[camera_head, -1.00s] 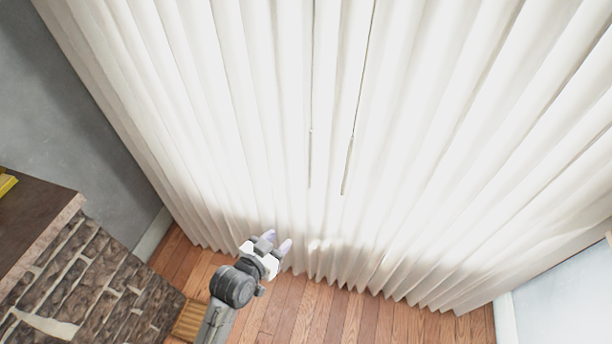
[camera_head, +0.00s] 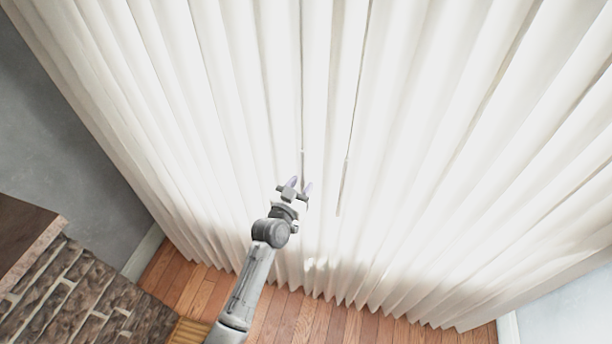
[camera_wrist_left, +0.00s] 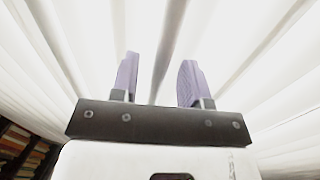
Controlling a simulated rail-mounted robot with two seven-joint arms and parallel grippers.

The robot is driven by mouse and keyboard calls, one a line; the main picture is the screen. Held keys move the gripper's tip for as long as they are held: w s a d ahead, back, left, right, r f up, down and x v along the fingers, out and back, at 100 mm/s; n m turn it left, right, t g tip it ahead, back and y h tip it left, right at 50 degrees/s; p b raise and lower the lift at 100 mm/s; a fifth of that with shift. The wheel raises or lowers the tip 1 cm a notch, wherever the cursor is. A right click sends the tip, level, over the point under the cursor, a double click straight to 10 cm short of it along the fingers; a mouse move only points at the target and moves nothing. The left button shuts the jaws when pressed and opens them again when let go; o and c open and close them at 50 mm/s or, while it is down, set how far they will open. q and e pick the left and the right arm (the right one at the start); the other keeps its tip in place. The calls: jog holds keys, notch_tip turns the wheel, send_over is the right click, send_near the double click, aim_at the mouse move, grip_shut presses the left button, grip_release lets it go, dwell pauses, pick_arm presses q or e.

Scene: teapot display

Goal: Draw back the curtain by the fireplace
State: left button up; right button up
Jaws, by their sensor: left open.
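A white pleated curtain (camera_head: 230,110) hangs across most of the head view, down to the wooden floor. Two thin pull rods hang near its middle. My left gripper (camera_head: 299,185) is open and points up at the curtain, in front of the left rod. In the left wrist view, its two purple fingers (camera_wrist_left: 158,80) are apart with a dark curtain line between them. The curtain (camera_wrist_left: 225,35) fills most of that view. I cannot tell whether the fingers touch anything. My right gripper is not in view.
A brick fireplace (camera_head: 75,300) with a dark mantel (camera_head: 25,235) stands at the lower left, beside a grey wall (camera_head: 65,150). The wooden floor (camera_head: 340,325) is bare below the curtain. A pale surface (camera_head: 565,300) is at the lower right.

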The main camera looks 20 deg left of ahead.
aim_at(313, 162)
pick_arm(q)
jog(key=shift+w+d, duration=0.15)
jog(key=shift+w, duration=1.6)
grip_shut()
